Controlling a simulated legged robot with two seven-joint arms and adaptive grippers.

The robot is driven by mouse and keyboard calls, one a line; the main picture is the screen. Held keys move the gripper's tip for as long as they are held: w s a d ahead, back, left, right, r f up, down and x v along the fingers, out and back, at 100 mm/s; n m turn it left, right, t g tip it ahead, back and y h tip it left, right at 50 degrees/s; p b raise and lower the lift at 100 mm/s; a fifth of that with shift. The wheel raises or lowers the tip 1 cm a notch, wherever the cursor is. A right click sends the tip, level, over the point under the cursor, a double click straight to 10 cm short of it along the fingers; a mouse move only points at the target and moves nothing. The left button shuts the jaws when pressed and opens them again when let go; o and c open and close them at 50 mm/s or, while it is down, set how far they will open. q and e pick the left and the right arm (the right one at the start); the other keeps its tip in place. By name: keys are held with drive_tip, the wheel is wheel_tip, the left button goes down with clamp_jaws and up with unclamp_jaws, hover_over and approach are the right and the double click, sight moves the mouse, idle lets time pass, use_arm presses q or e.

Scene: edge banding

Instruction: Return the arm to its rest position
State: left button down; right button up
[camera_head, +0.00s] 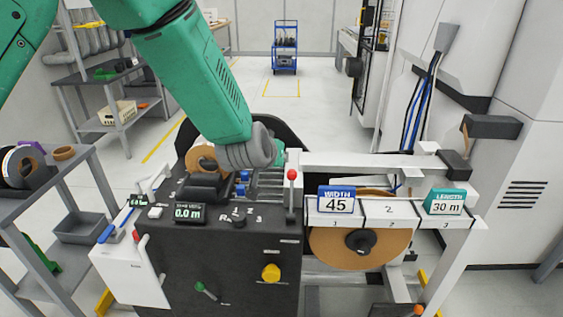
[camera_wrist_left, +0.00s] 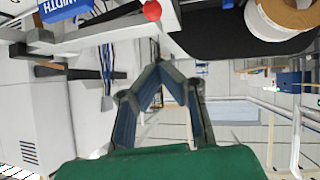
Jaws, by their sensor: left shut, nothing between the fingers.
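My left arm (camera_head: 190,70), green with a grey wrist (camera_head: 250,147), reaches in from the upper left over the dark edge banding machine (camera_head: 240,262). In the head view its fingers are hidden behind the wrist. In the left wrist view my left gripper (camera_wrist_left: 160,66) has its fingertips together with nothing between them. The red-knobbed lever (camera_head: 292,175) stands just right of the wrist; the knob also shows in the left wrist view (camera_wrist_left: 152,10). My right gripper is not in view.
A tape roll (camera_head: 206,159) sits on the machine left of the wrist. The WIDTH 45 sign (camera_head: 337,200) and LENGTH 30 m sign (camera_head: 445,202) stand on the white frame above a large brown roll (camera_head: 335,249). A grey shelf (camera_head: 85,190) is left.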

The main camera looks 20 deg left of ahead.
use_arm(q)
drive_tip(key=shift+w+d, duration=0.15)
drive_tip(key=shift+d, duration=0.15)
drive_tip(key=s+a+f+g+b, duration=0.25)
drive_tip(key=s+f, duration=0.65)
drive_tip(key=f, duration=0.6)
drive_tip(key=s+a+f+m+g, duration=0.1)
drive_tip(key=s+f+g, duration=0.1)
drive_tip(key=s+f, duration=0.4)
drive_tip(key=s+a+f+g+b, duration=0.1)
drive_tip(key=s+f, duration=0.5)
drive_tip(key=s, duration=0.9)
drive_tip(key=s+a+f+m+g+b, duration=0.1)
drive_tip(key=s+f+g, duration=0.4)
drive_tip(key=s, duration=0.6)
wheel_tip(320, 180, down, 2)
drive_tip(key=shift+s+a+m, duration=0.3)
drive_tip(key=shift+s+a, duration=0.05)
drive_tip(key=shift+a, duration=0.4)
